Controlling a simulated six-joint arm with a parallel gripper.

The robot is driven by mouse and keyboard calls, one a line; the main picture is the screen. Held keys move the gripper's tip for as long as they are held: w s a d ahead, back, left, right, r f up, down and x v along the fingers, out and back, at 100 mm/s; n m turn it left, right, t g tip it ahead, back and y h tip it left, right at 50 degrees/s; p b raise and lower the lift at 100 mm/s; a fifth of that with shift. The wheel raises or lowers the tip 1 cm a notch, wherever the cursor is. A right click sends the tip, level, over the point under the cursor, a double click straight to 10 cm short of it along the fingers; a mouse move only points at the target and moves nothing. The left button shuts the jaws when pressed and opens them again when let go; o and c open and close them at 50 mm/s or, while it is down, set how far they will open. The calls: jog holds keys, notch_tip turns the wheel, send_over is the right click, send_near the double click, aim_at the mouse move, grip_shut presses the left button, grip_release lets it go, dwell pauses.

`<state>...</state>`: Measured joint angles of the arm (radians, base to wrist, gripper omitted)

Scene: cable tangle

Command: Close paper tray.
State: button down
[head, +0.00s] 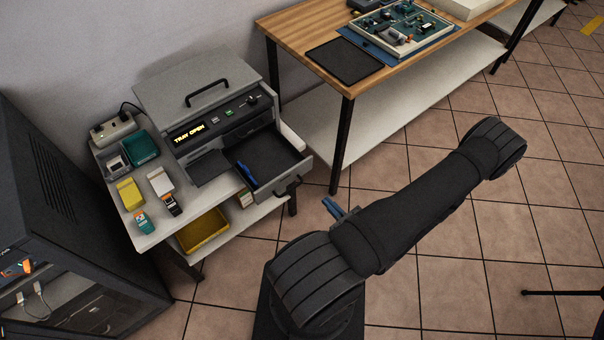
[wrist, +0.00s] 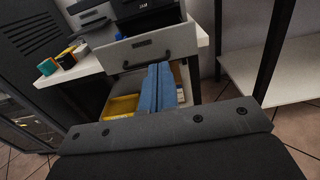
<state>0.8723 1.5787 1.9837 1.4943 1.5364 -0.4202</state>
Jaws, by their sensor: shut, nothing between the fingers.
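The printer (head: 200,95) stands on a small white table, and its display reads "TRAY OPEN". Its paper tray (head: 290,186) is pulled out toward the front right, with a dark handle on its front face. A blue object lies inside the tray. In the wrist view the tray front (wrist: 150,48) with its handle is straight ahead, above the fingertips. My gripper (wrist: 156,68) has blue fingers pressed together with nothing between them. In the head view my gripper (head: 333,208) is in front of and below the tray, apart from it; part of it is hidden behind my arm.
Small boxes, a stapler and a power strip (head: 113,128) sit on the white table (head: 150,238) left of the printer. A yellow bin (head: 203,232) is on the shelf below. A wooden workbench (head: 300,30) stands at the right. A dark cabinet (head: 60,200) is at the left.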

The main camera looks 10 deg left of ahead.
aim_at(295, 169)
jog(key=shift+x, duration=6.8)
jog(key=x, duration=1.9)
jog(key=shift+w+a, duration=0.25)
jog(key=shift+a, duration=0.05)
jog(key=v, duration=1.4)
jog(key=shift+s+d+f, duration=0.1)
jog(key=shift+s+d, duration=0.1)
jog(key=shift+s, duration=0.05)
jog(key=shift+w+a, duration=0.1)
jog(key=x, duration=1.3)
jog(key=shift+w+a, duration=0.2)
jog(key=shift+w, duration=0.05)
jog(key=c, duration=2.1)
grip_release()
